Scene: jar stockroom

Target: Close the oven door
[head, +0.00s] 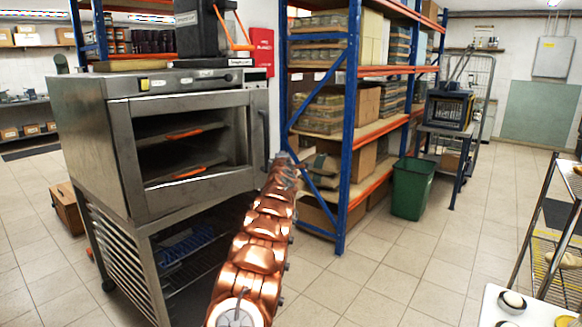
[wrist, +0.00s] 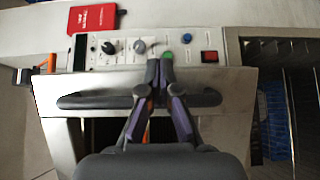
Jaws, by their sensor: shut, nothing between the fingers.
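The steel oven (head: 82,125) stands at the left in the head view. Its door (head: 128,160) has a large window with racks showing behind it. The door appears to stand ajar, as it hides the control panel in the head view; the size of the gap is unclear. My gripper (head: 283,160) is at the door's right edge. In the wrist view my gripper (wrist: 160,68) is shut and empty, its fingers in front of the dark bar handle (wrist: 85,101). I cannot tell whether they touch it. The control panel (wrist: 125,50) with knobs and buttons lies beyond the fingertips.
Blue-and-orange shelving (head: 345,130) with boxes stands close to the right of my arm. A green bin (head: 411,188) is beside it. A rack stand (head: 125,265) is under the oven.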

